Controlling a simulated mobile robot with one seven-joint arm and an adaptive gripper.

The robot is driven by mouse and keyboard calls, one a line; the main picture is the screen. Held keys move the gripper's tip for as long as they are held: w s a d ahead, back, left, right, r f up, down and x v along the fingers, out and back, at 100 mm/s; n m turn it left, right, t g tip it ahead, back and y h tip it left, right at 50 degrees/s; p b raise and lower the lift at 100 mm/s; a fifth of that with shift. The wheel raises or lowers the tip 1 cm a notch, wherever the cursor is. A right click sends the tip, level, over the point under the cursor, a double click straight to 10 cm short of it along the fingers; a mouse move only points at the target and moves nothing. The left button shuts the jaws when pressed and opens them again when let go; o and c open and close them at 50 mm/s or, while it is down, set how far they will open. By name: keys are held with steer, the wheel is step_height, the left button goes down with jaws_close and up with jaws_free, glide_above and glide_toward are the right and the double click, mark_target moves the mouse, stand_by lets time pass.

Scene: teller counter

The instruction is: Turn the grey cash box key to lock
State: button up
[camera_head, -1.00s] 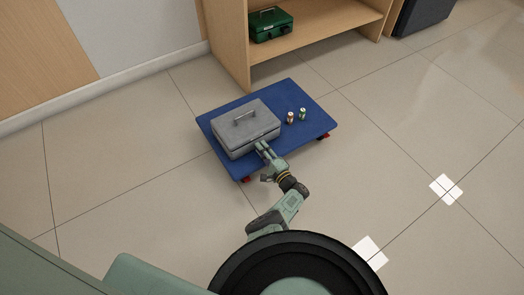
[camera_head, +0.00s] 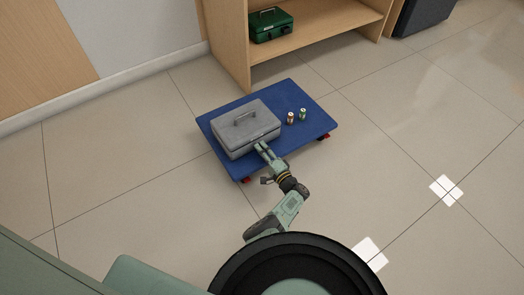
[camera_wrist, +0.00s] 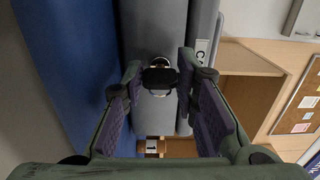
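The grey cash box (camera_head: 245,130) sits closed on a blue platform (camera_head: 300,97), its handle on top. Its grey front fills the upper middle of the wrist view (camera_wrist: 150,25). A key with a dark bow (camera_wrist: 158,77) stands at the lock on that front, with a bright metal ring around the lock. The key is too small to make out in the head view. My gripper (camera_wrist: 160,82) is open, with one finger on each side of the key and visible gaps to it. In the head view my gripper (camera_head: 262,149) is at the box's front edge.
A green cash box (camera_head: 271,25) is on the wooden shelf (camera_head: 325,40) behind. Open tiled floor lies around the platform.

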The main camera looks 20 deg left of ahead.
steer(key=o, duration=0.4)
